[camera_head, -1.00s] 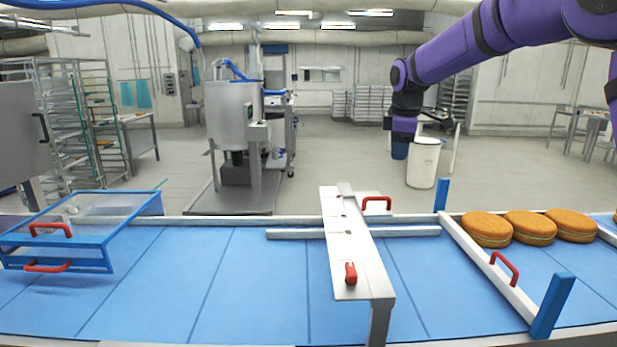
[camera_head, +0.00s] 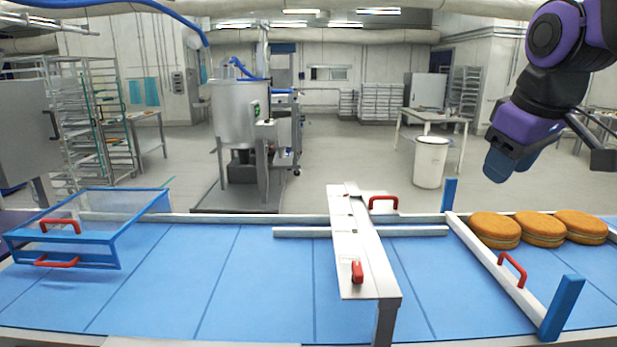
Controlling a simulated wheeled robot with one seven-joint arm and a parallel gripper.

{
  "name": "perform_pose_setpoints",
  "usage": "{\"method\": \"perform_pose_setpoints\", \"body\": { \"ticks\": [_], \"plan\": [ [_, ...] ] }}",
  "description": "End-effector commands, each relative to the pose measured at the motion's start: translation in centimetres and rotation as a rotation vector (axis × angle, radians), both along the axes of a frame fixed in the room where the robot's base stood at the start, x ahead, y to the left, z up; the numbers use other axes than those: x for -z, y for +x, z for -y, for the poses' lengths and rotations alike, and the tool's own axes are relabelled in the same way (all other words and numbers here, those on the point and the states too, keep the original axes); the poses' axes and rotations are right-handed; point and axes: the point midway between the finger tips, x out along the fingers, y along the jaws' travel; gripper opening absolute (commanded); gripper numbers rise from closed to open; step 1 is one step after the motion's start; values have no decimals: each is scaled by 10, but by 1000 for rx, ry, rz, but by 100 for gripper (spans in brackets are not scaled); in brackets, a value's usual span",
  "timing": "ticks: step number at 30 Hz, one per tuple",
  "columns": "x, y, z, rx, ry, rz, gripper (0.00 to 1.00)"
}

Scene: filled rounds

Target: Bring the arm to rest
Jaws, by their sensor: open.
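My gripper (camera_head: 497,172) hangs at the upper right on my purple and black arm, with its blue fingertips pointing down and to the left. It is open, and nothing shows in it. It appears above the far side of the belt, over the right part of the view. Three filled rounds, the left one (camera_head: 494,230), the middle one (camera_head: 540,229) and the right one (camera_head: 581,226), lie in a row on the belt's right part. They are apart from the gripper.
The blue belt (camera_head: 255,275) runs across the front. A white gate (camera_head: 362,255) with red handles spans it. A slanted white rail (camera_head: 500,270) with blue posts stands at right. A blue-framed clear guard (camera_head: 120,222) sits at left. The belt's middle left is clear.

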Motion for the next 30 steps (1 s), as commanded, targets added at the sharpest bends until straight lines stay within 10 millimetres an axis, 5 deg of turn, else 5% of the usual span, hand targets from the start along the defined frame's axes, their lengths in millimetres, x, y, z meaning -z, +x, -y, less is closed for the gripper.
{"method": "perform_pose_setpoints", "body": {
  "ticks": [6, 13, 19, 30],
  "plan": [
    [21, -66, 7, 176, 90, 41, 42],
    [47, -116, 12, 326, 175, 69, 42],
    [58, -132, 13, 380, 208, 77, 42],
    [59, -133, 13, 385, 211, 77, 42]
  ]
}}
